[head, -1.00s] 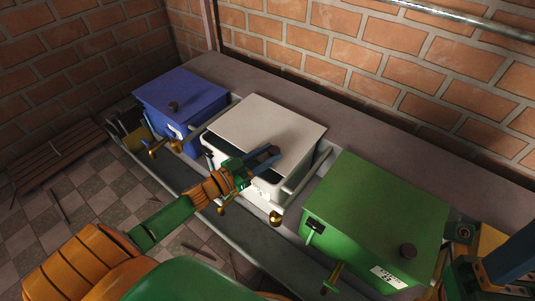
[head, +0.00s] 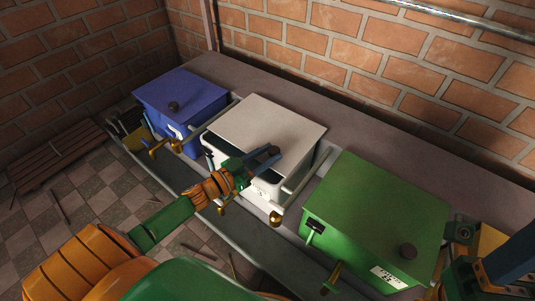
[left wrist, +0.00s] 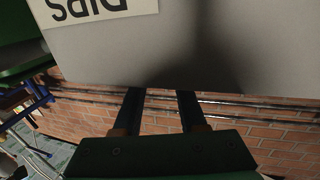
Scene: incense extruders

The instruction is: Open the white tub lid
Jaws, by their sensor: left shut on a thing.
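The white tub (head: 268,190) stands in the middle of the bench in the head view. Its pale lid (head: 262,122) lies over the top, with a dark gap along the front edge. My left gripper (head: 264,160) is at the lid's front edge, shut on the lid. Its fingers cover the gripped spot, so the exact hold is hidden. In the left wrist view the two dark fingers (left wrist: 160,108) reach to the edge of a light grey surface (left wrist: 190,45) with a printed label. My right gripper's jaws do not show.
A blue tub (head: 190,100) stands to the left and a green tub (head: 370,215) to the right, both with closed lids and dark knobs. Brass spouts (head: 276,218) stick out in front. A brick wall (head: 370,60) runs behind the grey bench (head: 370,135).

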